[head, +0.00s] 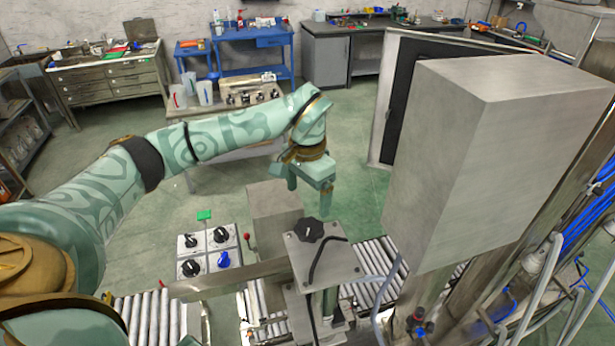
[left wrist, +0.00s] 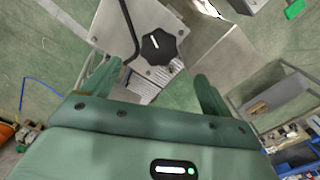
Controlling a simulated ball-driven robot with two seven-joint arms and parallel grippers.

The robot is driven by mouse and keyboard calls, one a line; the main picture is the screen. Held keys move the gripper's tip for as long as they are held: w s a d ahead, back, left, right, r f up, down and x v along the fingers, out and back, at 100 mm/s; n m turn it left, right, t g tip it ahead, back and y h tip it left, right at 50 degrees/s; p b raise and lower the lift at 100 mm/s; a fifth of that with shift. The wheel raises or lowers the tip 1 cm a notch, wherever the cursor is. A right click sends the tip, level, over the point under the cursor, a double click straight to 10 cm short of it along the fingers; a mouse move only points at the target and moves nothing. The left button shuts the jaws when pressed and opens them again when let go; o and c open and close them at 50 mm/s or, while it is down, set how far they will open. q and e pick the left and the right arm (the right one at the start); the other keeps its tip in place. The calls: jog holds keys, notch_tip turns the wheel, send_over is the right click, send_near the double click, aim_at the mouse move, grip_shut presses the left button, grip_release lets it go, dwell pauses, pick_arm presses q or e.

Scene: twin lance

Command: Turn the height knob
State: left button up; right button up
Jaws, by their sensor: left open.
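A black lobed knob (head: 309,229) sits on top of a grey metal plate (head: 337,262), with a bent black rod beside it. It also shows in the left wrist view (left wrist: 160,46), with a white mark on its top. My left gripper (head: 309,196) is open and empty, pointing down, above and behind the knob in the head view. In the left wrist view its fingers (left wrist: 158,74) are spread wide, with the knob just beyond the gap between them. I see no contact with the knob. My right gripper is in neither view.
A panel with several knobs (head: 207,251), one blue, stands left of the plate. A large grey box (head: 480,140) rises on the right. Roller conveyors (head: 150,318) run below. A grey block (head: 272,207) stands behind the plate. The green floor (head: 120,235) on the left is clear.

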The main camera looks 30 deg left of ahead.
pick_arm(q)
notch_tip(320, 180, up, 6)
jog(key=shift+b, duration=0.35)
dwell(0.4)
